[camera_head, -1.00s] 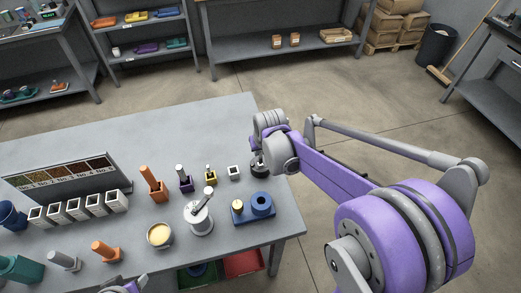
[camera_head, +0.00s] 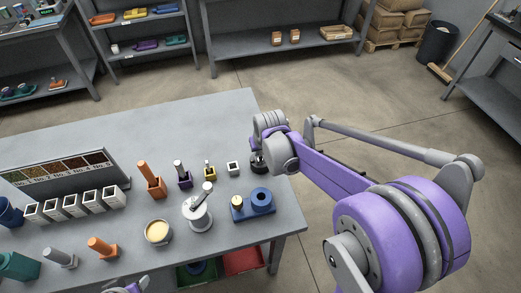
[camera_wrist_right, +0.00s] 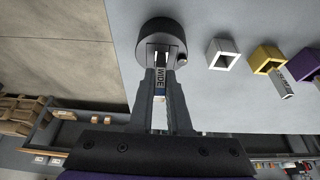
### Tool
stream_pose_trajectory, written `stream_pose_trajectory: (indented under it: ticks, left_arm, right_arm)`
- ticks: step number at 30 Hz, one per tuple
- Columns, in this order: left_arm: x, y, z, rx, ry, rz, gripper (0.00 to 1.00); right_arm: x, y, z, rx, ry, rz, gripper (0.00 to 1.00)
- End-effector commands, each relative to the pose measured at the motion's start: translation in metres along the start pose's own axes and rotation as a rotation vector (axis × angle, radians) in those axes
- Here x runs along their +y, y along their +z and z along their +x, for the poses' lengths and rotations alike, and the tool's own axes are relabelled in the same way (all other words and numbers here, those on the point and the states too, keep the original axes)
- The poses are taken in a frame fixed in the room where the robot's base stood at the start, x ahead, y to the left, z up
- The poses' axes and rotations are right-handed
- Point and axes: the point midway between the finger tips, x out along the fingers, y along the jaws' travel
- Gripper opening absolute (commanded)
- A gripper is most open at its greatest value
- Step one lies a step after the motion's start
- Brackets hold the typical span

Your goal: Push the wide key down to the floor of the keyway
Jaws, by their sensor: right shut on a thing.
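A small white square cup (camera_wrist_right: 223,54), a yellow holder (camera_wrist_right: 265,60) and a purple holder (camera_wrist_right: 303,64) stand beside the block. A blue fixture (camera_head: 262,203) and a white round stand (camera_head: 198,215) are nearer. The table's right edge is close to the block.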

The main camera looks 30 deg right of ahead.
Motion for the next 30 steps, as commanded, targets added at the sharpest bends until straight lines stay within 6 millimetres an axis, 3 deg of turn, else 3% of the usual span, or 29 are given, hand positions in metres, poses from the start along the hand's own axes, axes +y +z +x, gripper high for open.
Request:
stream_pose_trajectory:
  ticks: [16,17,22,30]
  left_arm:
    - [0.000,0.008,0.009,-0.006,0.000,0.000,0.50]
    - [0.000,0.008,0.009,-0.006,0.000,0.000,0.50]
    - [0.000,0.007,0.009,-0.005,0.000,0.000,0.50]
    - [0.000,0.007,0.009,-0.005,0.000,0.000,0.50]
  right_arm:
    - [0.000,0.005,0.013,0.000,0.000,0.000,0.00]
    - [0.000,0.005,0.013,0.000,0.000,0.000,0.18]
    - [0.000,0.005,0.013,0.001,-0.001,0.000,0.48]
    - [-0.002,0.005,0.013,0.000,-0.003,0.000,0.51]
